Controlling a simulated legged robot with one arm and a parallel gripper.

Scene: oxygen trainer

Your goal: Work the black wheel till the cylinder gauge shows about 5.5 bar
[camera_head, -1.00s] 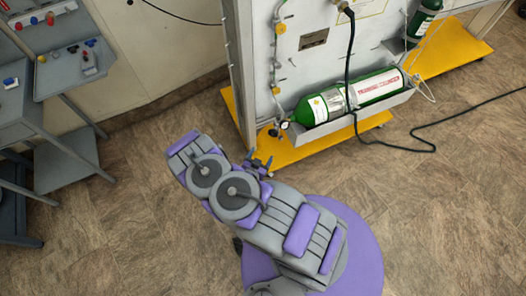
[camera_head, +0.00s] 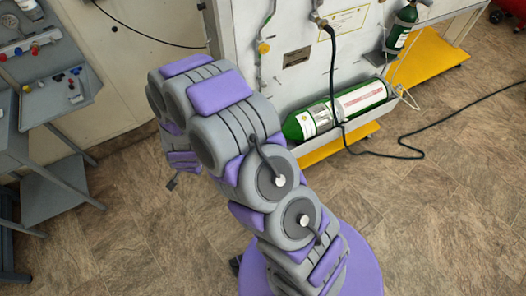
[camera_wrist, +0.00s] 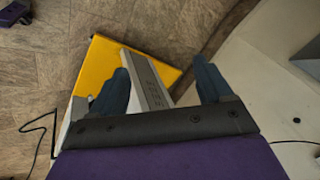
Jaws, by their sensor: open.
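The green cylinder (camera_head: 345,108) lies in a grey cradle on the trainer's panel in the head view. I cannot make out the black wheel in either current view. My gripper (camera_wrist: 163,78) is open and empty in the wrist view, its two dark blue fingers well apart. A grey metal bar (camera_wrist: 148,78) shows between and beyond the fingers; I cannot tell how far off it is. In the head view the gripper is mostly hidden behind my arm.
A yellow base plate (camera_head: 335,147) lies under the panel; the wrist view shows yellow too (camera_wrist: 95,65). A black hose (camera_head: 334,75) hangs down and runs right across the floor. A second green cylinder (camera_head: 401,28) stands upper right. A grey bench (camera_head: 58,97) is left. Front floor is clear.

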